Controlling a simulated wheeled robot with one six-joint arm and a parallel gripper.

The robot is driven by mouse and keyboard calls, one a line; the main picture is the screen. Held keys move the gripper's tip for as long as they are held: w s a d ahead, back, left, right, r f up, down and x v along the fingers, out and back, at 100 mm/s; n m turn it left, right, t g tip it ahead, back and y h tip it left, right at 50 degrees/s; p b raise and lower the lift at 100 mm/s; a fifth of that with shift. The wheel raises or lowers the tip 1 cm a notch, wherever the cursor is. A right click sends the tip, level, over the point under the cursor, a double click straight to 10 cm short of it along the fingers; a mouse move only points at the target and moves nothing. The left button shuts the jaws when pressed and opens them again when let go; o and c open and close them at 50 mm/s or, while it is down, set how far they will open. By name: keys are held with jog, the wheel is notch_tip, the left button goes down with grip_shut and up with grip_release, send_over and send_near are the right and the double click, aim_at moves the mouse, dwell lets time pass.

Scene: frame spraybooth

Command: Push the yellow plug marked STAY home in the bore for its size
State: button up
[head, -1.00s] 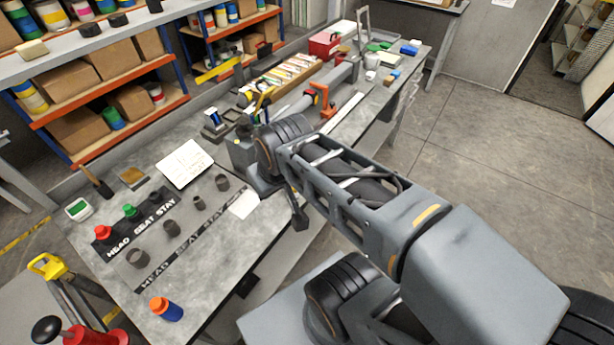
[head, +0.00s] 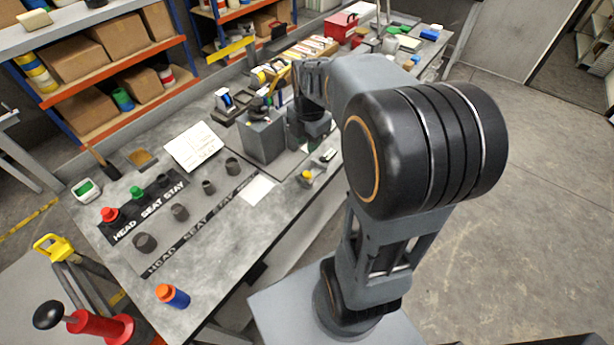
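A small yellow-topped piece (head: 307,176) with a grey body, which looks like the yellow plug, stands near the table's front edge, right of a white card. Its marking is too small to read. Several dark round collars of different sizes, with openings on top, stand in a row on the grey plate (head: 160,226); the largest (head: 143,243) is at the near left. A strip beside them reads HEAD, SEAT, STAY. My gripper (head: 300,128) is at the end of my folded arm, beside a grey block and behind the yellow-topped piece; its fingers cannot be made out.
A red plug (head: 110,215) and green plug (head: 137,192) sit in a labelled dark rack, left of the collars. The grey block (head: 262,138) stands mid-table. A paper sheet (head: 194,147) lies behind the collars.

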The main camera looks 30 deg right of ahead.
send_over(306, 173)
notch_tip(306, 173, down, 8)
jog(key=shift+s, duration=0.1)
jog(key=shift+f+p, duration=0.6)
jog(key=shift+f, duration=2.05)
jog(key=shift+c, duration=0.3)
grip_shut()
